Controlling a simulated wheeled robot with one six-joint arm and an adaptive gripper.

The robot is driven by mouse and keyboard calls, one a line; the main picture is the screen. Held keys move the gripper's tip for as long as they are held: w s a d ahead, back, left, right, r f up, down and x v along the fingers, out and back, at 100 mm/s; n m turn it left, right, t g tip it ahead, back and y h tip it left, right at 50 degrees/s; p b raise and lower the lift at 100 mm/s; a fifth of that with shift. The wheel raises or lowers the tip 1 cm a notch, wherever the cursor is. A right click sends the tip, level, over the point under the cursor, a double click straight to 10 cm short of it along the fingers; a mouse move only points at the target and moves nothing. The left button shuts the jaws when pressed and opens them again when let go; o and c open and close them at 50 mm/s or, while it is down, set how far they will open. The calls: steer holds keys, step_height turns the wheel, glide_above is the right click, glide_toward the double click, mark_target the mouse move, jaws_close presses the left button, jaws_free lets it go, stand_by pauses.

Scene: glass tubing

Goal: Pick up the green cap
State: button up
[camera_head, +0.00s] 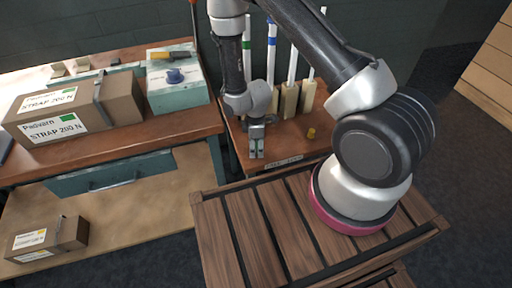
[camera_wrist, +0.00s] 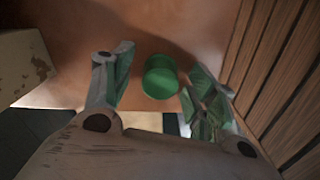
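The green cap (camera_wrist: 160,77) is a short round cylinder on the brown table top, seen in the wrist view. It lies between the two fingers of my gripper (camera_wrist: 161,62), which are spread apart, with a gap on each side of it. In the head view my gripper (camera_head: 257,150) points down near the front edge of the small brown table (camera_head: 300,141). The green cap cannot be made out there; the gripper seems to hide it.
Pale blocks (camera_head: 289,100) hold upright glass tubes behind my gripper. A yellow cap (camera_head: 311,133) stands to its right. A workbench at left carries a cardboard box (camera_head: 40,125) and a green-grey box (camera_head: 178,96). Wooden slats (camera_head: 262,225) lie in front.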

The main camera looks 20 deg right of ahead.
steer(key=c, duration=0.7)
steer(key=shift+o, duration=0.2)
steer(key=shift+r, duration=0.15)
step_height(320, 180, up, 10)
steer(key=shift+f, duration=0.1)
